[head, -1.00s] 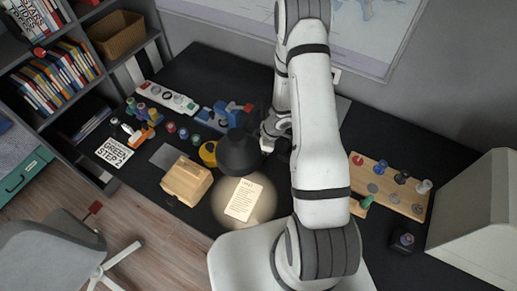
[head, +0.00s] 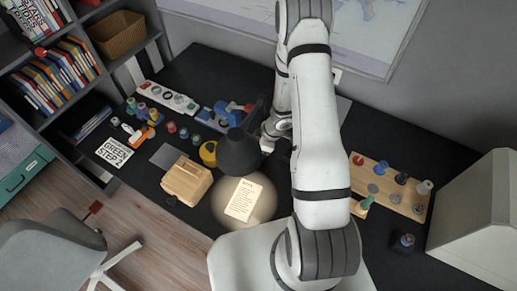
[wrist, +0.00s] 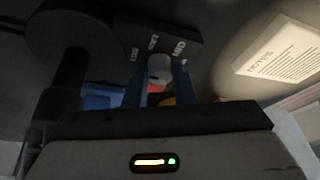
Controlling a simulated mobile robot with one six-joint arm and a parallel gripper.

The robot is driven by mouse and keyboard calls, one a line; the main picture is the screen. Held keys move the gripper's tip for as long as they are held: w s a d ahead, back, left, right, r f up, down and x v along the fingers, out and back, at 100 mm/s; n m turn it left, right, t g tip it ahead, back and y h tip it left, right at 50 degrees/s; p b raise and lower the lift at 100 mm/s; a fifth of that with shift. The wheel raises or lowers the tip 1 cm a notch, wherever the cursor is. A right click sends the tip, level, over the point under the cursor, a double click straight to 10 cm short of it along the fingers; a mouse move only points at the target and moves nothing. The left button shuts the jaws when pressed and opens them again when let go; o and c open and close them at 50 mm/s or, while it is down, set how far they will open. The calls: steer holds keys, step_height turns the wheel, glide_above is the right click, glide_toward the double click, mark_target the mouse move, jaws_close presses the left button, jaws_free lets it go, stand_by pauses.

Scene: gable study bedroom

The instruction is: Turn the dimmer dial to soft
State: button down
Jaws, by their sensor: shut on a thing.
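A red patch shows just below the dial between the fingers. In the head view my arm and the black lamp (head: 239,153) hide the dimmer and my fingertips.
The lamp lights a note sheet (head: 243,200) on the black desk. A wooden box (head: 186,180) and a yellow roll (head: 208,153) stand left of the lamp. A wooden peg board (head: 388,186) lies right of my arm. A power strip (head: 166,98) lies at the back left.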

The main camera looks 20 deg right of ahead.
steer(key=m+t+b, duration=0.1)
steer(key=m+b, duration=0.1)
steer(key=m, duration=0.1)
steer(key=m+t+h+b, duration=0.1)
steer(key=m+b, duration=0.2)
steer(key=shift+s+a+f, duration=0.1)
steer(key=shift+a+f, duration=0.05)
steer(key=shift+f, duration=0.05)
steer(key=m+b, duration=0.2)
steer(key=m+h+b, duration=0.1)
steer(key=b, duration=0.1)
steer(key=shift+a+m+t+h, duration=0.1)
steer(key=shift+m+t+h, duration=0.2)
steer(key=shift+m+t, duration=0.1)
steer(key=shift+r+m+h+b, duration=0.2)
steer(key=shift+m+h+b, duration=0.1)
steer(key=shift+m+b, duration=0.55)
steer(key=shift+r, duration=0.1)
steer(key=c, duration=1.2)
jaws_free()
steer(key=p+v, duration=0.3)
steer(key=v, duration=0.4)
steer(key=shift+s+r, duration=0.25)
steer(key=shift+r, duration=0.05)
